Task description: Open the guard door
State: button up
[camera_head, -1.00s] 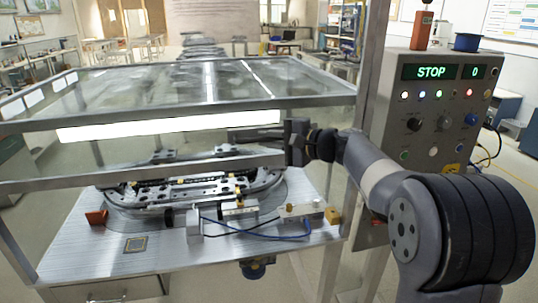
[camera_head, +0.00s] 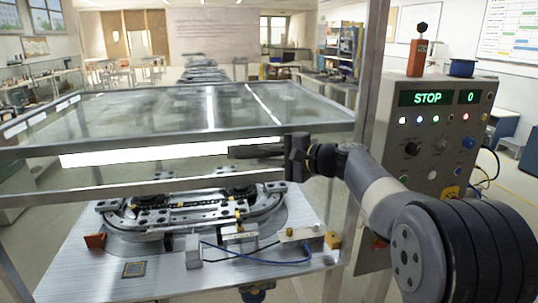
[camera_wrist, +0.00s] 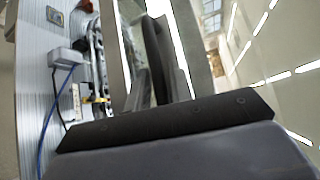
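The clear guard with a metal frame stands over the ring track. Its front upper bar (camera_head: 60,147) and lower bar (camera_head: 60,195) run across the head view, with a bright strip between them. I cannot tell which part is the door or see a clear handle. My gripper (camera_head: 256,151) reaches left across the front frame, between the two bars near their right end. Its dark fingers also show in the wrist view (camera_wrist: 158,55), close to metal bars. Finger gap and contact with the frame are unclear.
A control box (camera_head: 430,140) reading STOP and 0 stands at right, behind my arm. A metal post (camera_head: 368,100) rises between the guard and the box.

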jog(key=b+v, duration=0.2)
jog(key=v, duration=0.8)
jog(key=shift+s+d, duration=0.25)
jog(key=shift+d, duration=0.1)
jog(key=p+x, duration=0.2)
jog(key=x, duration=0.8)
jog(key=shift+r, duration=0.1)
jog(key=shift+w+a, duration=0.3)
jog(key=shift+a, duration=0.15)
jog(key=shift+d+f, duration=0.1)
jog(key=shift+f, duration=0.2)
